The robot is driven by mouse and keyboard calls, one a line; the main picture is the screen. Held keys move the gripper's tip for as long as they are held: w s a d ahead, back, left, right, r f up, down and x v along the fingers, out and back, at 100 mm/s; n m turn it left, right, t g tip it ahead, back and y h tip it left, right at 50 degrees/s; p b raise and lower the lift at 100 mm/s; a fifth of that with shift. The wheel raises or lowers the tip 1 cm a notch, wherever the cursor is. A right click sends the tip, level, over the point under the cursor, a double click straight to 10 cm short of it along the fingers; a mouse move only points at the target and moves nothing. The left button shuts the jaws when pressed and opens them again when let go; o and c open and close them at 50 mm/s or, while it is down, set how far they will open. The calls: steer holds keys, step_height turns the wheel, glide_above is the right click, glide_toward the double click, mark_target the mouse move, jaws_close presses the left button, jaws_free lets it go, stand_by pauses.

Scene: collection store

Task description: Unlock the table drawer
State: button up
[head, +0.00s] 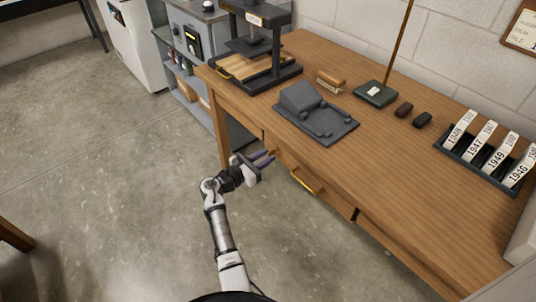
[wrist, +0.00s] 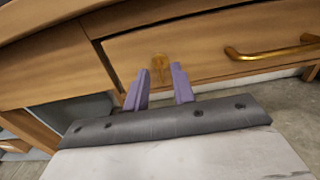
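The wooden table (head: 400,150) has a closed drawer (head: 325,195) in its front, with a brass bar handle (head: 306,181). In the wrist view the drawer front (wrist: 205,50) fills the upper part, with the handle (wrist: 272,52) at right. A small brass key or lock piece (wrist: 160,66) sits on the drawer front, left of the handle. My gripper (head: 268,157) is at the table's front edge, pointing at the drawer. Its purple fingers (wrist: 160,74) are open, with the brass piece seen in the gap between their tips. Contact cannot be told.
On the tabletop are a dark grey sculpted slab (head: 313,112), a black press (head: 262,55), a brush (head: 330,82), a green-based stand (head: 375,94) and a rack of year labels (head: 485,155). A grey shelf unit (head: 195,60) stands behind left.

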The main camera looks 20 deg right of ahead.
steer(key=shift+x, duration=0.85)
steer(key=shift+c, duration=0.3)
jaws_close()
steer(key=shift+f+m, duration=0.1)
steer(key=shift+m, duration=0.3)
steer(key=m+b, duration=0.7)
steer(key=m, duration=0.1)
steer(key=m+b, duration=0.6)
steer(key=m, duration=0.3)
steer(key=shift+s+f+b, duration=0.15)
steer(key=shift+b, duration=0.25)
